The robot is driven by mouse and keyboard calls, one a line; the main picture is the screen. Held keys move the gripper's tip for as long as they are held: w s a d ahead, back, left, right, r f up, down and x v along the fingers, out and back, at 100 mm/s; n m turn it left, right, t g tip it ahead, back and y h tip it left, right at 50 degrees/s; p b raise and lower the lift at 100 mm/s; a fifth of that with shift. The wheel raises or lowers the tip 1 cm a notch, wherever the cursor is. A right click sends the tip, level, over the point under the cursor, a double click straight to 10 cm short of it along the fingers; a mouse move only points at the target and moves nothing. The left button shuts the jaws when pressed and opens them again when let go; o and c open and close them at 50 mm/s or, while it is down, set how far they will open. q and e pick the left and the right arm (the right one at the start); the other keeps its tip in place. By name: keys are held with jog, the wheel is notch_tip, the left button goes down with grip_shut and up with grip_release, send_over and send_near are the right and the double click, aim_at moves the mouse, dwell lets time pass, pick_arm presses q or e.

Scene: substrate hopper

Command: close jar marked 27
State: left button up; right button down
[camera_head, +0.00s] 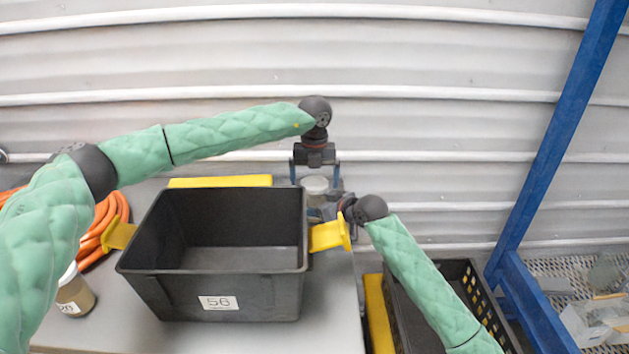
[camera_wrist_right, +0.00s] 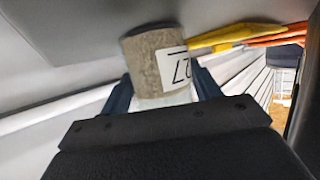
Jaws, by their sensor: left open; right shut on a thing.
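A jar stands behind the black bin's right rear corner in the head view (camera_head: 315,186); its pale round top faces up. In the right wrist view the jar (camera_wrist_right: 152,60) has grey-brown contents and a white label, turned over in that picture, that seems to read 27. My right gripper (camera_wrist_right: 165,95) is shut on the jar from the side. In the head view, it is partly hidden. My left gripper (camera_head: 315,178) points down over the jar's top, open, with one blue finger on each side. I cannot tell whether the pale top is a lid, or whether the fingers touch it.
A black bin (camera_head: 215,295) labelled 56 with yellow handles fills the middle of the grey table (camera_head: 335,320). Another jar (camera_head: 75,293) with a white lid and an orange hose (camera_head: 108,225) lie at left. A black crate (camera_head: 410,320) and a blue frame (camera_head: 560,115) stand at right.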

pick_arm(q)
notch_tip(320, 180, up, 12)
jog(key=shift+f, duration=0.2)
dwell(0.4)
pick_arm(e)
jog(key=shift+c, duration=1.3)
grip_release()
jog(key=shift+s+d, duration=0.25)
jog(key=shift+d, duration=0.05)
jog(key=b+v, duration=0.2)
jog(key=v, duration=0.3)
jog(key=shift+s+d+r, duration=0.2)
jog(key=shift+s+d, duration=0.05)
jog(key=shift+d, duration=0.05)
pick_arm(q)
jog(key=shift+f, duration=1.05)
pick_arm(e)
jog(key=shift+s+d+r, duration=0.3)
jog(key=shift+s, duration=0.1)
